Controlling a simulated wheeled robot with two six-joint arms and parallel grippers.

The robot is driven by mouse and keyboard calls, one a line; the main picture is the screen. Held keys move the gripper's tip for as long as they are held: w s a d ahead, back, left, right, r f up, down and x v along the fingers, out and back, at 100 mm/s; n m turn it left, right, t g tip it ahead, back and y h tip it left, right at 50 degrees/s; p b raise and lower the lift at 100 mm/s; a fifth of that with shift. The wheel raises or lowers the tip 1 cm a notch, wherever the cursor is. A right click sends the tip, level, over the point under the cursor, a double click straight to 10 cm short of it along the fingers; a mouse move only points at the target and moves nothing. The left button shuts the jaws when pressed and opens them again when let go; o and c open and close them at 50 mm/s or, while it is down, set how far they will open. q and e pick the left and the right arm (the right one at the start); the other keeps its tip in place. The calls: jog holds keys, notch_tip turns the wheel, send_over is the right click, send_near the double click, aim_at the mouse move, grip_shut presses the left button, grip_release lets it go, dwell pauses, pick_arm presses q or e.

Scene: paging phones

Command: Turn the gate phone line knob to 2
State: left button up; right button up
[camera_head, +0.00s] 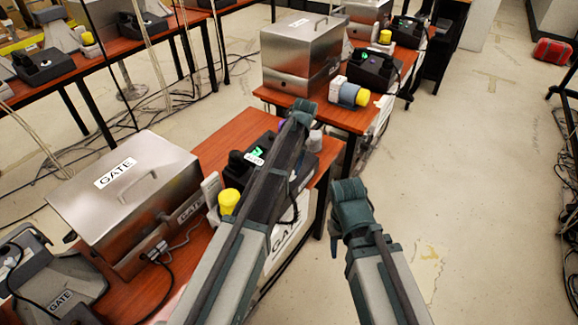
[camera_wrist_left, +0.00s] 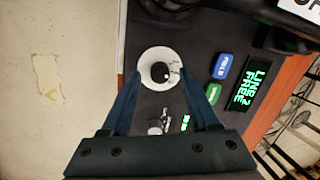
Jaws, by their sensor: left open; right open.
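The gate phone is a black box (camera_head: 265,150) with a lit green display, partly hidden by my left arm. In the left wrist view its dark round knob (camera_wrist_left: 160,73) stands on a white dial (camera_wrist_left: 148,56), with a small white mark on its right side. The display (camera_wrist_left: 255,88) reads "LINE 2 FREE", turned sideways. My left gripper (camera_wrist_left: 161,82) is open, its fingers on either side of the knob; contact cannot be told. My right gripper (camera_head: 350,195) is open, over the floor to the right of the table, apart from the phone.
A metal case marked GATE (camera_head: 130,195) and a yellow-capped item (camera_head: 229,201) stand on the wooden table (camera_head: 220,140). A blue and a green button (camera_wrist_left: 222,66) sit beside the knob. Another table behind holds a metal case (camera_head: 300,50).

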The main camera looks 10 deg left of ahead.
pick_arm(q)
notch_tip(320, 180, up, 13)
jog(key=d+p, duration=0.2)
jog(key=p, duration=1)
jog(key=shift+w+d, duration=0.25)
jog(key=shift+w, duration=0.2)
jog(key=shift+s+f, duration=0.15)
jog(key=s+d+m, duration=0.1)
jog(key=s+d, duration=0.1)
jog(key=s, duration=1.2)
jog(key=s+d+m, duration=0.1)
jog(key=s+d, duration=0.2)
jog(key=s, duration=1.1)
jog(key=shift+s+f+t+h, duration=0.2)
jog(key=shift+t+h, duration=0.1)
jog(key=shift+h, duration=0.1)
